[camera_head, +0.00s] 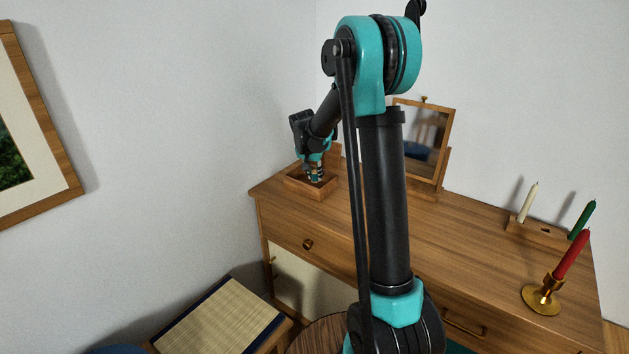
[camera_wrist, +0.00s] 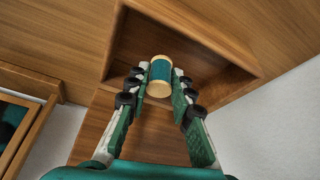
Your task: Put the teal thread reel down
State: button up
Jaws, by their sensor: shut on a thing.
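The teal thread reel (camera_wrist: 160,72) has pale wooden ends and shows between my fingertips in the wrist view. My gripper (camera_wrist: 160,80) is shut on it, with one finger on each side. The reel is over the opening of a wooden box (camera_wrist: 235,83); I cannot tell whether it touches the box floor. In the head view my gripper (camera_head: 315,177) points down into this open box (camera_head: 309,191) at the dresser's far left corner.
The box stands on a wooden dresser (camera_head: 470,240). A tilting mirror (camera_head: 432,135) stands to its right. A candle rack (camera_head: 540,232) with cream and green candles and a brass holder (camera_head: 541,299) with a red candle are further right. The dresser top between is clear.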

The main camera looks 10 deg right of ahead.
jog(key=shift+f, duration=1.35)
jog(key=o, duration=0.9)
jog(key=shift+f, duration=0.1)
jog(key=v, duration=1.1)
jog(key=s+d+f+n, duration=0.1)
jog(key=s+f, duration=0.3)
jog(key=s, duration=0.7)
jog(key=s+d+f+n+y, duration=0.1)
jog(key=s+d+f+n, duration=0.1)
jog(key=s, duration=0.9)
jog(key=s+d+f+n+y, duration=0.1)
jog(key=s+f, duration=0.4)
jog(key=s, duration=0.7)
jog(key=shift+s+d+f+n, duration=0.1)
jog(key=shift+d+f+n, duration=0.25)
jog(key=shift+d+n, duration=0.45)
jog(key=shift+a, duration=0.2)
